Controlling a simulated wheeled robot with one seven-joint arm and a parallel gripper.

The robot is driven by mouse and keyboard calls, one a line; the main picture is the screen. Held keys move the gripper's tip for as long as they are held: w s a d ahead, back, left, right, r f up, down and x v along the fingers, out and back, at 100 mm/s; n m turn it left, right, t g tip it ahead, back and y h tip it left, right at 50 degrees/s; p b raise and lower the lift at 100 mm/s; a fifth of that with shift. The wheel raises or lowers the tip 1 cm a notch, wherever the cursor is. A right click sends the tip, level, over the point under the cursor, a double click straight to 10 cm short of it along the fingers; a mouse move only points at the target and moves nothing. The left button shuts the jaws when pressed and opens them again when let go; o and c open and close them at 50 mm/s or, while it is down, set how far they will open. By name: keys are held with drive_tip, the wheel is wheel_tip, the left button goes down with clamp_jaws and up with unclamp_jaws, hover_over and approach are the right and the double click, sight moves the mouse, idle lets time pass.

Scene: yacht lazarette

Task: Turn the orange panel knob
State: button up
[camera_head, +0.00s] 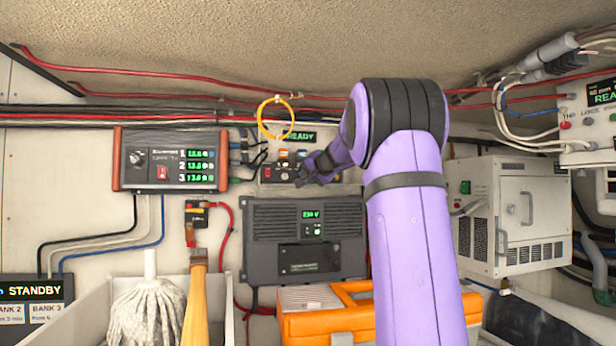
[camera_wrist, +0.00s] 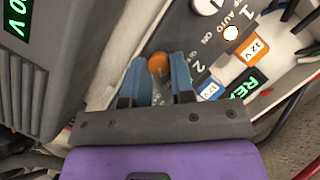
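The orange knob (camera_wrist: 158,64) is a small round knob on a dark grey panel (camera_wrist: 190,38) in the wrist view. My gripper (camera_wrist: 157,72) is open, with one blue finger on each side of the knob. The knob sits between the fingertips; I cannot tell whether either finger touches it. In the head view my gripper (camera_head: 308,168) reaches in front of the right part of the small switch panel (camera_head: 284,173), and the orange knob is hidden there.
A green READY display (camera_head: 301,136) hangs above the panel. A grey unit (camera_head: 262,250) with a 230 V readout sits just below. A yellow ring (camera_head: 263,120) hangs above left. An orange-framed display box (camera_head: 122,160) is at left, and an orange case (camera_head: 318,326) below.

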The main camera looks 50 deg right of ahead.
drive_tip(key=o, duration=0.4)
drive_tip(key=shift+s, duration=0.1)
drive_tip(key=v, duration=1)
drive_tip(key=shift+s, duration=0.3)
drive_tip(key=shift+a, duration=0.15)
drive_tip(key=s+a+f+n+g+y, duration=0.15)
drive_tip(key=a+f, duration=0.25)
drive_tip(key=a, duration=0.5)
drive_tip(key=s+a+f+n+g+y, duration=0.1)
drive_tip(key=s+a+f+n+y, duration=0.15)
drive_tip(key=a, duration=0.65)
drive_tip(key=s+a+f+n+g+y, duration=0.15)
drive_tip(key=a+f, duration=0.25)
drive_tip(key=a, duration=0.5)
drive_tip(key=s+a+f+n+g+h, duration=0.1)
drive_tip(key=s+a+f+n+g, duration=0.1)
drive_tip(key=s+a+f, duration=0.3)
drive_tip(key=s+a+f+n+g, duration=0.3)
drive_tip(key=s+a+f+n, duration=0.2)
drive_tip(key=s+f, duration=0.7)
drive_tip(key=shift+s+a+h, duration=0.35)
drive_tip(key=shift+s+a, duration=0.45)
drive_tip(key=shift+s, duration=0.3)
